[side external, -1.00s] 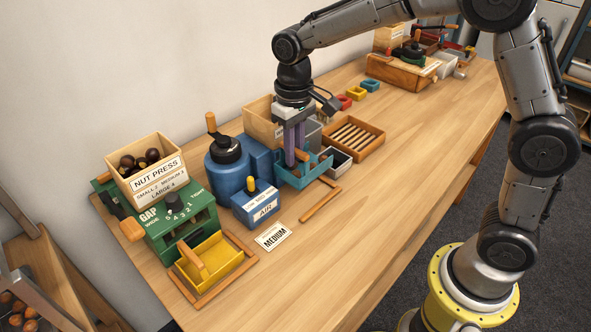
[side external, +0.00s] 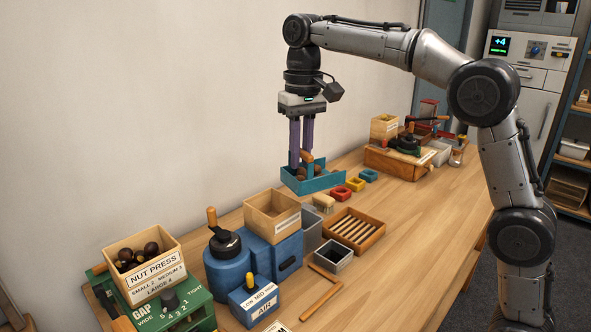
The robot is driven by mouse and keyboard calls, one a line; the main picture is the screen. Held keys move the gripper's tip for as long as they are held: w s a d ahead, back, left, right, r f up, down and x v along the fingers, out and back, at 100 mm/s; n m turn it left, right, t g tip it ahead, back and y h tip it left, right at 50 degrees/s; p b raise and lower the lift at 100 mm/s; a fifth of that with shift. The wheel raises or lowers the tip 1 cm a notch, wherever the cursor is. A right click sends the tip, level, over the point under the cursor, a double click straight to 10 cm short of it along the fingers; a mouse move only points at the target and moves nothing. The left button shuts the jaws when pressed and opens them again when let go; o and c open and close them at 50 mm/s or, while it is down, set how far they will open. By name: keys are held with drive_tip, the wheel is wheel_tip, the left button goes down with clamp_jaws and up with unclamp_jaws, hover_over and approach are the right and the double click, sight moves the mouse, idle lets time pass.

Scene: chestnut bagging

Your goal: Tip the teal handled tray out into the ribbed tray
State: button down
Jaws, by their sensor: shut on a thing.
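The teal handled tray (side external: 322,184) hangs in the air above the back of the bench, held level, with some brown chestnuts (side external: 316,170) showing inside. The ribbed tray (side external: 375,237), a wooden tray with pale slats, sits on the bench to the right of and nearer than the teal tray. No chestnuts show on its slats.
A small grey-lined box (side external: 334,256) stands beside the ribbed tray.

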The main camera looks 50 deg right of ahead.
drive_tip(key=w+d+m, duration=0.2)
drive_tip(key=d+m, duration=0.3)
drive_tip(key=d, duration=0.6)
drive_tip(key=w+d+m, duration=0.2)
drive_tip(key=d+m, duration=0.4)
drive_tip(key=d, duration=0.4)
wheel_tip(320, 180, down, 18)
drive_tip(key=s+d+r+t+y, duration=0.1)
drive_tip(key=s+d+t+y, duration=0.2)
drive_tip(key=s+t, duration=0.4)
drive_tip(key=shift+t, duration=0.9)
drive_tip(key=shift+w, duration=0.1)
drive_tip(key=w+a+f+g+h, duration=0.1)
drive_tip(key=w+a+g+h, duration=0.1)
drive_tip(key=w+g, duration=0.5)
drive_tip(key=shift+a+f+g+h, duration=0.15)
drive_tip(key=shift+a+g+h, duration=0.1)
drive_tip(key=shift+g+h, duration=0.25)
